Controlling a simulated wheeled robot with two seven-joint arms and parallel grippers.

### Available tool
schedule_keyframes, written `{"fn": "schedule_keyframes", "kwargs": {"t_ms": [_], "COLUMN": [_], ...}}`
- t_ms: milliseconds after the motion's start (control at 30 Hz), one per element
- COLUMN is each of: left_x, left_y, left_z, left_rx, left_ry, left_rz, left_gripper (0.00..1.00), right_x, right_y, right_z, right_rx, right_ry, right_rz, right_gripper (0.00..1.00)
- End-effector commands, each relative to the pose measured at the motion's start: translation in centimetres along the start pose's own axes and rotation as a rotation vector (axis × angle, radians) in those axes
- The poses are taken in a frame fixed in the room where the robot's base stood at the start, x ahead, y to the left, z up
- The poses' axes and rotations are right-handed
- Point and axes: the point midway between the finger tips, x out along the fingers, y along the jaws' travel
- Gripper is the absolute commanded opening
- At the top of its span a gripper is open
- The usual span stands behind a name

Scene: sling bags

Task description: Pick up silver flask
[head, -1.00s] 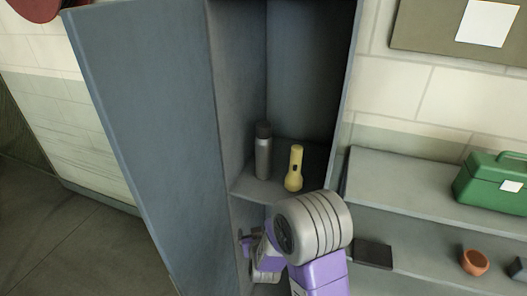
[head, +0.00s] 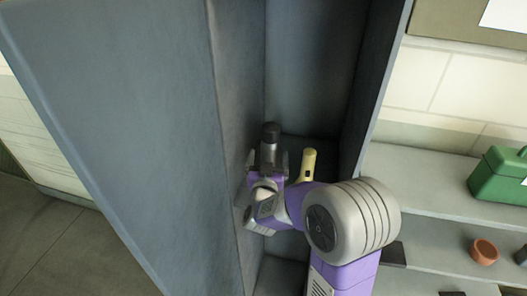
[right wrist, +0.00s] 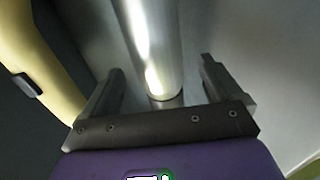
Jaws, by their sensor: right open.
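The silver flask (head: 269,150) with its dark cap stands upright on the locker shelf in the head view; its lower part is hidden by my right gripper. In the right wrist view the flask's shiny body (right wrist: 150,45) lies between the two fingers, with a gap on each side. My right gripper (head: 267,165) is open, with its fingers to either side of the flask; it also shows in the right wrist view (right wrist: 160,85). My left gripper is not in view.
A yellow flashlight (head: 308,165) stands close to the right of the flask; it shows at the left in the right wrist view (right wrist: 40,65). The locker's side wall (head: 235,110) is close on the left. A green toolbox (head: 497,176) and orange cup (head: 484,251) are on shelves at right.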

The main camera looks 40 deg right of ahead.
Motion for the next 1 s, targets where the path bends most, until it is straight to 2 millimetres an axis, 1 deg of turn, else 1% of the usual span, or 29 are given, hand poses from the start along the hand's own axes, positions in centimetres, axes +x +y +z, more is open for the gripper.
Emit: {"fn": "schedule_keyframes", "kwargs": {"t_ms": [33,167,300,400,533,733,767,1000], "left_x": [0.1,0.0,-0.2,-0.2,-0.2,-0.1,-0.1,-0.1], "left_y": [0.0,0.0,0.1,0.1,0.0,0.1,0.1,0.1], "left_z": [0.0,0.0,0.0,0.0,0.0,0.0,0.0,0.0], "left_rx": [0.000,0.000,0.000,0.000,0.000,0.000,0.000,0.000], "left_ry": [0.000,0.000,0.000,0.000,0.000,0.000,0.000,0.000], "left_rz": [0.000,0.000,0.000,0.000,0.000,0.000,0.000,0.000], "left_gripper": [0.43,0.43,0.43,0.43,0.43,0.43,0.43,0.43], "right_x": [0.6,2.1,4.2,5.5,6.2,6.3,6.3,6.2], "right_y": [0.1,0.0,0.0,0.0,-0.1,-0.1,-0.1,-0.1], "right_z": [0.0,-0.2,-0.5,-0.4,-0.3,-0.3,-0.3,-0.3], "right_rx": [-0.003,-0.004,-0.006,-0.005,-0.002,0.000,-0.001,-0.001], "right_ry": [0.001,0.001,0.002,0.000,-0.002,-0.002,-0.002,-0.002], "right_rz": [0.002,0.001,0.002,0.001,0.000,-0.001,-0.001,-0.001], "right_gripper": [0.93,0.93,0.93,0.93,0.93,0.93,0.90,0.53]}}
